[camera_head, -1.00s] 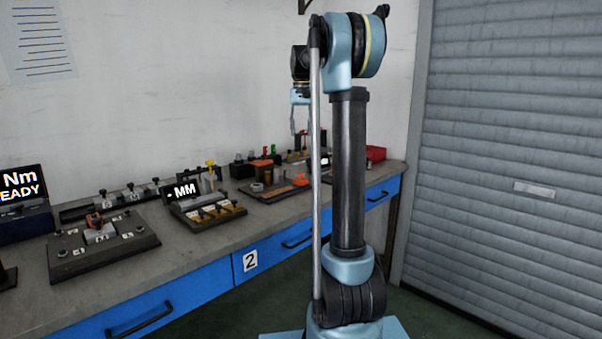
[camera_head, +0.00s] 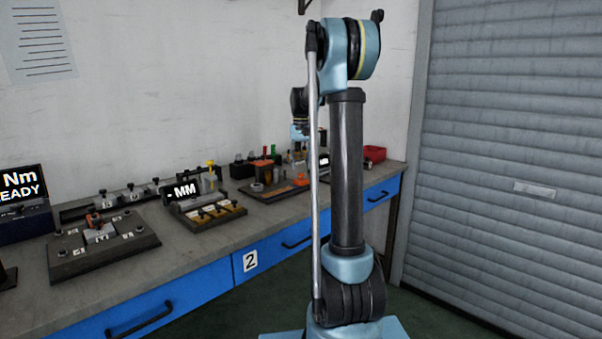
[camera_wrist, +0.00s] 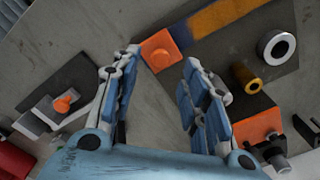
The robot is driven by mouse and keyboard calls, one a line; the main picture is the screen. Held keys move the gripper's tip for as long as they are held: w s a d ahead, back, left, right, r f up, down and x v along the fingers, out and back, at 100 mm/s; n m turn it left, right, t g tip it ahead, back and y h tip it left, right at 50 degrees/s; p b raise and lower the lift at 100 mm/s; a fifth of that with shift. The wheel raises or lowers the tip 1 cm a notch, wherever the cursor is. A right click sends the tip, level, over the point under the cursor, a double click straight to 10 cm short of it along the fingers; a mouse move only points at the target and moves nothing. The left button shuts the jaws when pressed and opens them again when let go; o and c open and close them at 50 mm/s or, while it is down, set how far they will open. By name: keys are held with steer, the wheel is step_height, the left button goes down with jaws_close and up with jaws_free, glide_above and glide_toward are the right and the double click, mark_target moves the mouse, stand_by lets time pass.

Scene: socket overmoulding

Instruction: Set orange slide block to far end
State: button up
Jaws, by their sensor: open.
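The orange slide block (camera_wrist: 160,50) shows in the wrist view as an orange square with a round raised part. It lies at one end of an orange-yellow and blue strip (camera_wrist: 215,17) on a dark board (camera_wrist: 285,75). My gripper (camera_wrist: 162,60) is open, and its two fingertips appear on either side of the block. I cannot tell its height above the block or whether it touches. In the head view an orange piece (camera_head: 300,181), likely this block, sits at the board's front right; my gripper is largely hidden behind its wrist and other items.
A grey ring (camera_wrist: 277,47), a brass cylinder (camera_wrist: 246,78) and another orange block (camera_wrist: 258,125) with a black clamp (camera_wrist: 271,152) lie right of the fingers. An orange knob (camera_wrist: 66,101) stands at left. Bare bench (camera_wrist: 60,45) shows upper left.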

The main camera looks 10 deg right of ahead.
mark_target(301, 178)
steer(key=shift+f, duration=1.8)
jaws_close()
